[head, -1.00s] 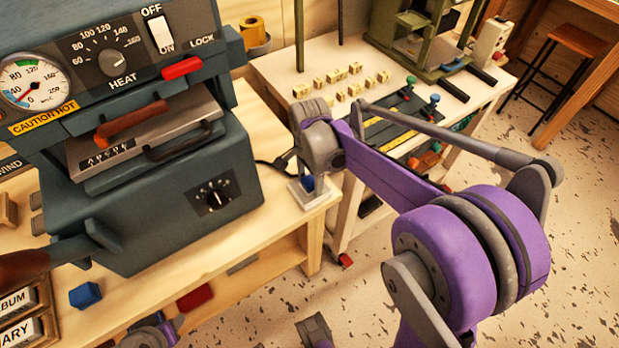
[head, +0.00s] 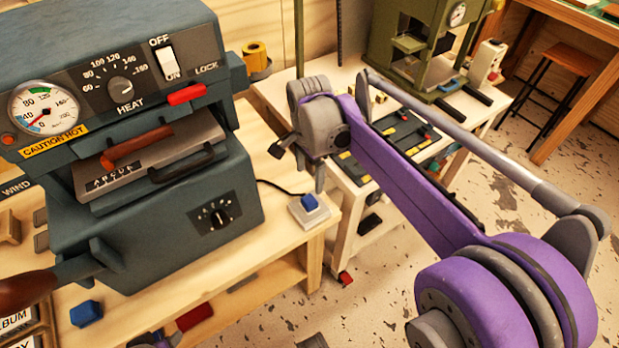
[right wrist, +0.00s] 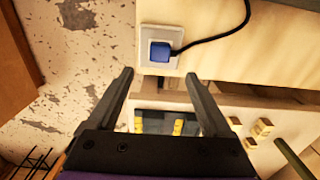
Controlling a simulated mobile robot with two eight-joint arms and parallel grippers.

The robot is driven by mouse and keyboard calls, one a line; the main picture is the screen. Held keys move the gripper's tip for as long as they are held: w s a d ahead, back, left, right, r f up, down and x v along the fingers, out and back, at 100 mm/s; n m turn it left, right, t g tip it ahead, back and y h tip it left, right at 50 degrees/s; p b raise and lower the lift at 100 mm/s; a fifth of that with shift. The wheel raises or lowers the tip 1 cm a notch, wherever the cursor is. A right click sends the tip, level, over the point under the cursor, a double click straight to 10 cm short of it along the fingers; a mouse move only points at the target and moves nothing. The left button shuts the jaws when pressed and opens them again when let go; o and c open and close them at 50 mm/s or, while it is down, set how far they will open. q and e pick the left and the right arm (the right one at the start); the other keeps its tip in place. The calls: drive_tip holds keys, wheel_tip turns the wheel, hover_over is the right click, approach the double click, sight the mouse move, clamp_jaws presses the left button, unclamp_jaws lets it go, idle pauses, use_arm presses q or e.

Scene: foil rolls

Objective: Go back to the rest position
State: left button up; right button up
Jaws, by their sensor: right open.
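My right gripper (head: 298,165) is open and empty, raised above the front right corner of the press bench in the head view. Below it is a blue push button (head: 310,202) on a small pale square base, with a black cable running to the press. In the right wrist view, the two fingers of my right gripper (right wrist: 158,74) stand wide apart with nothing between them. The blue button (right wrist: 160,52) lies beyond the fingertips, apart from them.
A dark grey heat press (head: 150,220) fills the left of the wooden bench (head: 275,225). A low white table (head: 350,205) with tools and small blocks stands behind, with a green machine (head: 425,50). Speckled floor (head: 510,200) is open at right.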

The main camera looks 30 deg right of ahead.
drive_tip(key=shift+s, duration=0.1)
idle(0.4)
drive_tip(key=s+a+n+t+p, duration=0.2)
drive_tip(key=s+a+n+p, duration=0.1)
drive_tip(key=s+n, duration=0.4)
drive_tip(key=s+a+r+n+t+p, duration=0.1)
drive_tip(key=s+a+n+t+p, duration=0.2)
drive_tip(key=s+n+p, duration=0.2)
drive_tip(key=s+n, duration=0.3)
drive_tip(key=n, duration=0.2)
drive_tip(key=shift+s+a+r, duration=0.2)
drive_tip(key=shift+a, duration=0.2)
